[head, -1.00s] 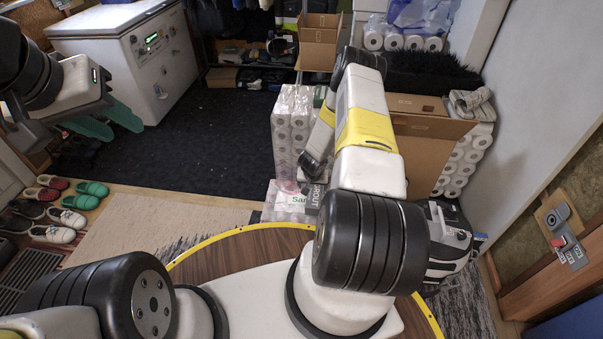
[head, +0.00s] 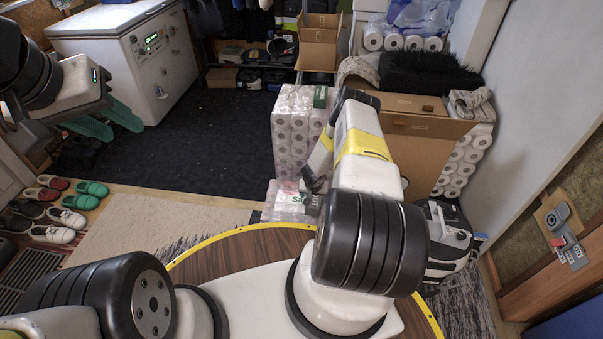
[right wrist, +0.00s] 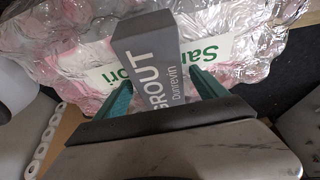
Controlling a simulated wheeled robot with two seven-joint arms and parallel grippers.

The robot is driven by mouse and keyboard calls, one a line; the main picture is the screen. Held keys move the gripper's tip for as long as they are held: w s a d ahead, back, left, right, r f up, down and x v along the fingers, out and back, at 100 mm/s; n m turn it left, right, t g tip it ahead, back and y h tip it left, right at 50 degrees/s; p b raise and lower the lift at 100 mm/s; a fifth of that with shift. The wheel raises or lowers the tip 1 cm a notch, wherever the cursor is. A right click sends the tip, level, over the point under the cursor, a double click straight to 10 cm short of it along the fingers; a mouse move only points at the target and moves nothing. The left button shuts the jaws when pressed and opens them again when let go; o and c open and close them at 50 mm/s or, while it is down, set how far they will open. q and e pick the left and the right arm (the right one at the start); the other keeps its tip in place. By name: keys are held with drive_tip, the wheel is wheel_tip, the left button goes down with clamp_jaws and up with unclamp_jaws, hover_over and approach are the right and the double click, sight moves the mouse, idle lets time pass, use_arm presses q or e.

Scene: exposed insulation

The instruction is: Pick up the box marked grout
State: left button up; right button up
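The grout box (right wrist: 152,62) is a grey box with white "GROUT" and "Dunrevin" lettering, clear in the right wrist view. It stands against a plastic-wrapped pack (right wrist: 228,50) with green lettering. My right gripper (right wrist: 160,92) has its green fingers on either side of the box, with a small gap visible at the right finger; I see no firm grip. In the head view my right arm hides most of the box, and the wrapped pack (head: 284,203) shows beside it. My left gripper (head: 108,122) is open and empty at the upper left, its green fingers apart.
A taller stack of wrapped rolls (head: 293,130) stands just behind. A cardboard box (head: 425,150) and a black-and-white bag (head: 447,240) stand to the right of my right arm. Shoes (head: 60,215) line the left. The dark carpet (head: 190,150) in the middle is clear.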

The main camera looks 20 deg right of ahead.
clamp_jaws()
drive_tip(key=shift+r, duration=0.15)
